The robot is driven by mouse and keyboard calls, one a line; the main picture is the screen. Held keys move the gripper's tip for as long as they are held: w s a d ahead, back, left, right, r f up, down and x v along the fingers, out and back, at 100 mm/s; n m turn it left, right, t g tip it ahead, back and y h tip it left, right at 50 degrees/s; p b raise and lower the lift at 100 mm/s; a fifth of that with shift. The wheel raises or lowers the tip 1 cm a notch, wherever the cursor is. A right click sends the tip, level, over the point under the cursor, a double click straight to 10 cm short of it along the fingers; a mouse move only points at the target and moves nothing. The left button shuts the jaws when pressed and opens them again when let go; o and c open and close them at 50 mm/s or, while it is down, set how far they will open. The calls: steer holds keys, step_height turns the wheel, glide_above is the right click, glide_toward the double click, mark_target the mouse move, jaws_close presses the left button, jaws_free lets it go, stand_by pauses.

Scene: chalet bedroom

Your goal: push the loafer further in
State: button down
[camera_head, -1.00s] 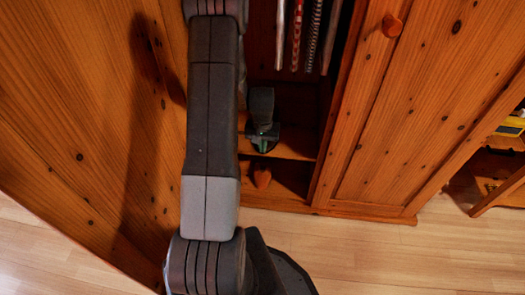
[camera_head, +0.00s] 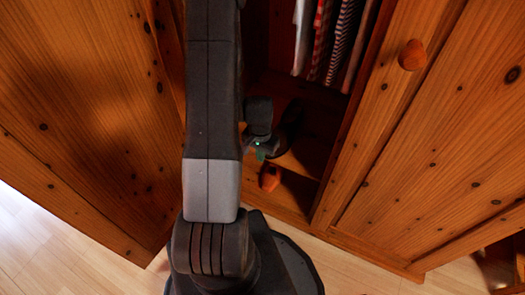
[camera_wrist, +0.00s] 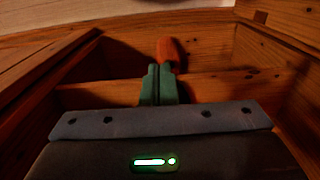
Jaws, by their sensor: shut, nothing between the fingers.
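A dark, shiny rounded shape, which looks like the loafer (camera_head: 292,113), sits on the wardrobe's lower shelf (camera_head: 300,152) in the head view. It is just right of my wrist and partly hidden by it; I cannot tell whether they touch. My gripper (camera_head: 261,154) is low inside the wardrobe opening, close to the shelf's front. In the wrist view my gripper's green fingers (camera_wrist: 159,80) are shut together with nothing between them. The loafer cannot be made out in the wrist view.
Striped clothes (camera_head: 330,40) hang above the shelf. An orange wooden knob (camera_head: 270,178) is below the shelf edge, just beyond my fingertips in the wrist view (camera_wrist: 168,52). A wooden door with a knob (camera_head: 412,55) stands right; another wooden panel (camera_head: 80,120) stands left. Floor (camera_head: 300,255) shows in front.

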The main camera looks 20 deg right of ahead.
steer(key=w+d+f+b, duration=0.2)
steer(key=d+f, duration=0.1)
steer(key=f, duration=0.3)
steer(key=shift+w+f, duration=0.3)
steer(key=shift+f, duration=0.1)
steer(key=shift+d, duration=0.1)
steer(key=w+d, duration=0.4)
steer(key=shift+d, duration=0.35)
steer(key=shift+a, duration=0.1)
